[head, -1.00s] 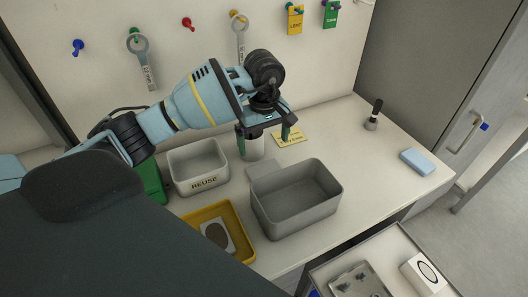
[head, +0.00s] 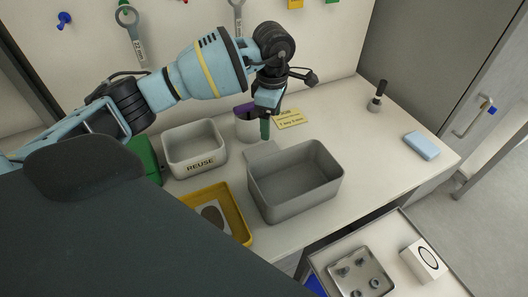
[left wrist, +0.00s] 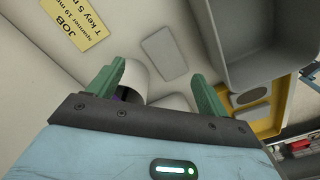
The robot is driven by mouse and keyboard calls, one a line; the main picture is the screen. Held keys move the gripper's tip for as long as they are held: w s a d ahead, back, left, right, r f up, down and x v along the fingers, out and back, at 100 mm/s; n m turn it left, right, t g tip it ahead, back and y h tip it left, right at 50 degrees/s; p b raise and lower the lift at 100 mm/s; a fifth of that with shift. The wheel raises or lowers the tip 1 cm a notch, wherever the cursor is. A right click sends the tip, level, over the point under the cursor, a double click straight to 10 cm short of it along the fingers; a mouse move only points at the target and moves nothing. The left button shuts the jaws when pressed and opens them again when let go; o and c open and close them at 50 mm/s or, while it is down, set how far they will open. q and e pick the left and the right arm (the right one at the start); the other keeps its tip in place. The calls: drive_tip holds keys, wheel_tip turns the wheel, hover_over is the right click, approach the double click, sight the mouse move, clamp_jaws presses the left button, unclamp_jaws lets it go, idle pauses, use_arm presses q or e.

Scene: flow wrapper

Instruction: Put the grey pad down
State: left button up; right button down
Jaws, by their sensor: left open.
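A flat grey pad (head: 262,150) with rounded corners lies on the bench between the grey bin (head: 318,199) and the yellow job note (head: 289,119). The pad shows in the left wrist view (left wrist: 165,53) just beyond the fingertips, with bench around it. My left gripper (head: 265,128) hangs above the bench, beside the white cup and near the pad. Its green fingers are spread in the left wrist view (left wrist: 158,72), with nothing held between them. In the head view one finger hides the other. My right gripper is not in view.
A white cup (head: 247,130) with something purple in it stands close to the fingers. The REUSE tray (head: 199,166) and a yellow tray (head: 246,234) are to the left. A blue block (head: 421,146) and a black-handled tool (head: 377,96) are right. The bench's right part is mostly clear.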

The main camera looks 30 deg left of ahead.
sight(277, 146)
use_arm(q)
drive_tip(key=n, duration=0.2)
drive_tip(key=w+f+n+b, duration=0.1)
drive_tip(key=n, duration=0.2)
drive_tip(key=shift+w+d+f, duration=0.1)
drive_tip(key=shift+w+f, duration=0.05)
drive_tip(key=n, duration=0.3)
drive_tip(key=shift+w+f+n, duration=0.25)
drive_tip(key=shift+w+n, duration=0.15)
drive_tip(key=shift+s+d+f, duration=0.1)
drive_tip(key=shift+d+f, duration=0.05)
drive_tip(key=shift+f, duration=1.15)
drive_tip(key=shift+d+f, duration=0.15)
drive_tip(key=shift+f, duration=1.15)
drive_tip(key=shift+s+d+f, duration=0.1)
drive_tip(key=shift+d+f, duration=0.05)
drive_tip(key=shift+f, duration=1.15)
drive_tip(key=shift+c, duration=0.2)
drive_tip(key=c, duration=1.1)
wheel_tip(277, 146, up, 10)
drive_tip(key=shift+r, duration=0.1)
